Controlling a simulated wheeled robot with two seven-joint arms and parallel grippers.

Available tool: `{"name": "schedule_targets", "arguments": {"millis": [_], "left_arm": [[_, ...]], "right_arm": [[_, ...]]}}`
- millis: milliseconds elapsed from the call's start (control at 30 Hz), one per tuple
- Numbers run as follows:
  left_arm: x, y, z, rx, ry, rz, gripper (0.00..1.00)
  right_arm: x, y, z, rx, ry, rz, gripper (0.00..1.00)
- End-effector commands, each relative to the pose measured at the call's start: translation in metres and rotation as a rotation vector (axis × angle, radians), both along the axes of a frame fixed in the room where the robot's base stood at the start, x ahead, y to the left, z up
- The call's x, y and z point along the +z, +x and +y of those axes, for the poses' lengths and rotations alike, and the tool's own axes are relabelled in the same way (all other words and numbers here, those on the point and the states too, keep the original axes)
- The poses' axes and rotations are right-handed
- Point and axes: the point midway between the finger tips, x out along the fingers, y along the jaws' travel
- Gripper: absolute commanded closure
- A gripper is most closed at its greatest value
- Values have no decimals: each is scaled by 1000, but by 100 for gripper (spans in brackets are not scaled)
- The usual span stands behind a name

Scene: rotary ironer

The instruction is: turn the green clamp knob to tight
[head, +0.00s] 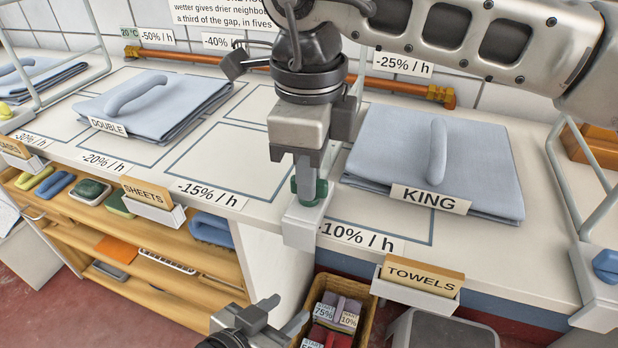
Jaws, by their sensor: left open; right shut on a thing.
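The green clamp knob (319,191) sits on top of a white clamp block (300,229) at the front edge of the counter. My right gripper (306,180) comes down from above and is shut on the green knob. Its fingers hide much of the knob, so I cannot tell which way it is turned. My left gripper (281,312) is low at the bottom of the head view, in front of the shelves, open and apart from the knob.
Folded blue linen marked KING (470,150) lies right of the knob, and linen marked DOUBLE (185,100) lies left. A blue knob (606,264) is at the right edge. A basket (364,291) stands below. Wire frames rise from the counter.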

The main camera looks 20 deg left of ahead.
Motion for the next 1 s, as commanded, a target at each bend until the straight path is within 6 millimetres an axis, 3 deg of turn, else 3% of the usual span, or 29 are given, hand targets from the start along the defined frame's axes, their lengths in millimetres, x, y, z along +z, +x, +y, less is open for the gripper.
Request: {"name": "schedule_targets", "arguments": {"millis": [300, 833, 867, 900, 1000], "left_arm": [[-2, -2, -1, -5, 0, -7, 57], [-3, -3, -1, -6, 1, -4, 57], [-3, -3, -1, -6, 1, -4, 57], [-3, -3, -1, -6, 1, -4, 57], [-3, -2, -1, -7, 1, -6, 57]], "right_arm": [[1, 0, 0, -113, 2, -2, 100], [2, 1, 0, -134, 2, -3, 100], [2, 1, 0, -134, 2, -3, 80], [2, 1, 0, -134, 2, -3, 69], [1, 1, 0, -133, 1, -2, 66]]}}
